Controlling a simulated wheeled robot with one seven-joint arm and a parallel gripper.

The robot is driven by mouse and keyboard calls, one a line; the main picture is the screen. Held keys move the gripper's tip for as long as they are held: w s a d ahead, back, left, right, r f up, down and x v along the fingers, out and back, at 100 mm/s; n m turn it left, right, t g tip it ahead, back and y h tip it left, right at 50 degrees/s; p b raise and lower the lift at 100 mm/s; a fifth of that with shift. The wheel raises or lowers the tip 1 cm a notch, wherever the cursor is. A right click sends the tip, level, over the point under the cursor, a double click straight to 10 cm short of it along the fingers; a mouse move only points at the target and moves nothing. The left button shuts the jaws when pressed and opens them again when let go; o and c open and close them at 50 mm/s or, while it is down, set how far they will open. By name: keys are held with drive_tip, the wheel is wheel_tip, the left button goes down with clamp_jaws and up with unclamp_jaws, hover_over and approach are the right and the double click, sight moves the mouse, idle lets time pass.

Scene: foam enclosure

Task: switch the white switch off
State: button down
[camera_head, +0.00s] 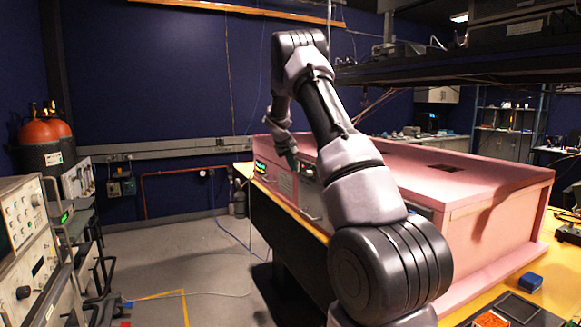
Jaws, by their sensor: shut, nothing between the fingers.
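The pink foam enclosure (480,215) lies across the yellow table, with instrument panels set in its front face. One panel (310,197) has a metal handle and small controls, and a display with green digits (260,166) sits further left. My arm reaches over toward the panels, and my gripper (293,162) points down close to the front face. It looks shut, with nothing seen in it. I cannot tell if it touches the panel. I cannot make out the white switch; it is too small or hidden behind my arm.
A blue box (530,282) and black trays (515,308) lie on the table at the lower right. A rack of instruments (32,230) stands at left, with red-topped cylinders (40,135) behind. A dark shelf (460,68) overhangs the enclosure.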

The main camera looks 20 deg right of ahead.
drive_tip(key=shift+f, duration=0.1)
drive_tip(key=shift+d+h, duration=0.2)
drive_tip(key=shift+h, duration=0.1)
drive_tip(key=shift+r, duration=0.8)
